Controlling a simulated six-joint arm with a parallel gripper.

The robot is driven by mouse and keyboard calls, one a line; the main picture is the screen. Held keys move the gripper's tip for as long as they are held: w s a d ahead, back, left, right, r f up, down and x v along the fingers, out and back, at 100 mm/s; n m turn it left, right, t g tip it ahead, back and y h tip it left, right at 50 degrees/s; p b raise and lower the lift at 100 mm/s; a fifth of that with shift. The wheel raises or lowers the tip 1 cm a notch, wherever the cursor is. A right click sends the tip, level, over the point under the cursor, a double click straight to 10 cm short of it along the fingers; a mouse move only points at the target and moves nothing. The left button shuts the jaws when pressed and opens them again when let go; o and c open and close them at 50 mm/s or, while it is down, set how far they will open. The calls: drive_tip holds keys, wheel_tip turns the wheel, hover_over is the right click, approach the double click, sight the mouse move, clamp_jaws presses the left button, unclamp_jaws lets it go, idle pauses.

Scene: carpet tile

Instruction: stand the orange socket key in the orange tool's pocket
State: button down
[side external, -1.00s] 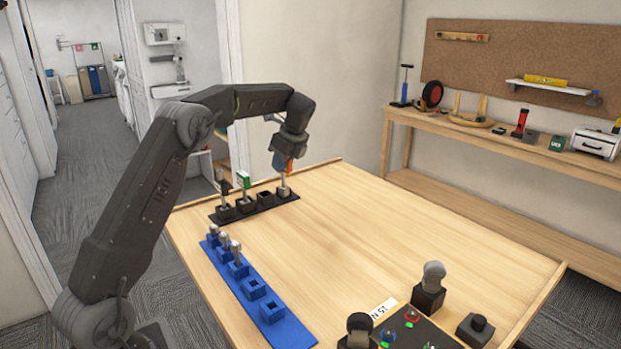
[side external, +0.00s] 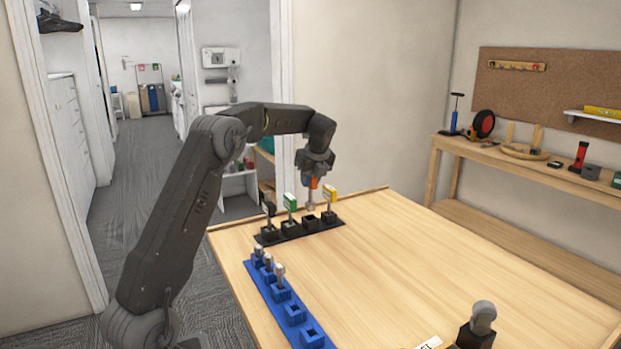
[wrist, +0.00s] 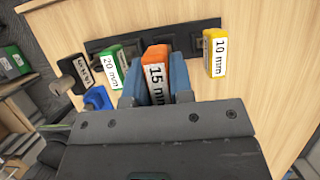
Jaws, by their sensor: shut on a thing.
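The orange socket key (side external: 314,183), labelled 15 mm in the wrist view (wrist: 155,68), is held upright in my gripper (side external: 310,180), its shaft pointing down. In the wrist view, my blue fingers (wrist: 157,90) close on both sides of its orange head. The shaft's lower end is over the third pocket (side external: 309,222) of the black rack (side external: 270,240), between the green and yellow tools. The end looks just above the pocket; I cannot tell whether it touches the rim. The wrist view hides the shaft and pocket.
A black-handled key (side external: 268,210), a green 20 mm key (side external: 290,203) and a yellow 10 mm key (side external: 329,193) stand close by in the rack. A blue rack (side external: 270,291) with several pockets lies in front. The table's middle (side external: 400,260) is clear.

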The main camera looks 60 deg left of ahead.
sight(310, 203)
drive_tip(key=shift+f, duration=2.6)
drive_tip(key=c, duration=0.9)
unclamp_jaws()
drive_tip(key=shift+f, duration=0.1)
